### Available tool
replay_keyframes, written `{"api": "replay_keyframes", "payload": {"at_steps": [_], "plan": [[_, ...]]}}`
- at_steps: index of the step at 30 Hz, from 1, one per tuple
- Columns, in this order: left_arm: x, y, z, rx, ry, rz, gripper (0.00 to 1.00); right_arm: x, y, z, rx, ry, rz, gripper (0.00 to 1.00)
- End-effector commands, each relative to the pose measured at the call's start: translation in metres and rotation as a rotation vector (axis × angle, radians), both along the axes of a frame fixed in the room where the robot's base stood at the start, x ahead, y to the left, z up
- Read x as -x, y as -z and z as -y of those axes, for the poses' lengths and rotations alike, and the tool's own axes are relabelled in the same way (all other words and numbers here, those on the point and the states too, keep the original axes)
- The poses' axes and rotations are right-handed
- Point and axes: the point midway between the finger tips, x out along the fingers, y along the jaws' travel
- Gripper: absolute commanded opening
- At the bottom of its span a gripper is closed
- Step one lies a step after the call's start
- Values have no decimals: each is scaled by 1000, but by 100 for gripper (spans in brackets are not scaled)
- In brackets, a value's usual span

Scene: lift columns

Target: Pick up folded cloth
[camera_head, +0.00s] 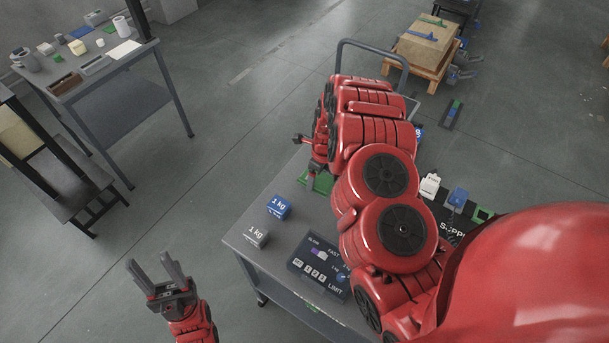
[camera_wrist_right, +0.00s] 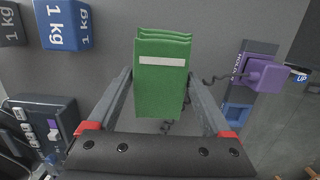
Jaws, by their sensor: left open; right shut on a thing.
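The folded cloth (camera_wrist_right: 162,95) is a green stack of layers with a white band across its front, seen in the right wrist view. My right gripper (camera_wrist_right: 160,74) is shut on it, one finger on each side. In the head view, part of the green cloth (camera_head: 318,183) shows at the cart's edge, mostly hidden by my red right arm. I cannot tell whether it is clear of the cart top. My left gripper (camera_head: 153,262) is open and empty, over the floor to the left of the cart.
The cart (camera_head: 250,216) carries a blue 1 kg block (camera_head: 279,207), a grey 1 kg block (camera_head: 255,236) and a control panel (camera_head: 318,268). Another table (camera_head: 128,105) stands far left.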

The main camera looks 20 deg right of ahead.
Motion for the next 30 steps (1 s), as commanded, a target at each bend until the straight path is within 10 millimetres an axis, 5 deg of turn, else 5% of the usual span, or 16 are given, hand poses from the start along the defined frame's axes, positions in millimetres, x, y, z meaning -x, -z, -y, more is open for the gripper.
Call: {"api": "replay_keyframes", "payload": {"at_steps": [18, 30], "plan": [[0, -28, 0, 0, 0, 0, 50, 62, -11, 67, -1, 2, 3, 30], [0, -29, 0, 0, 0, -1, 50, 74, -11, 79, 0, -2, 0, 30]]}}
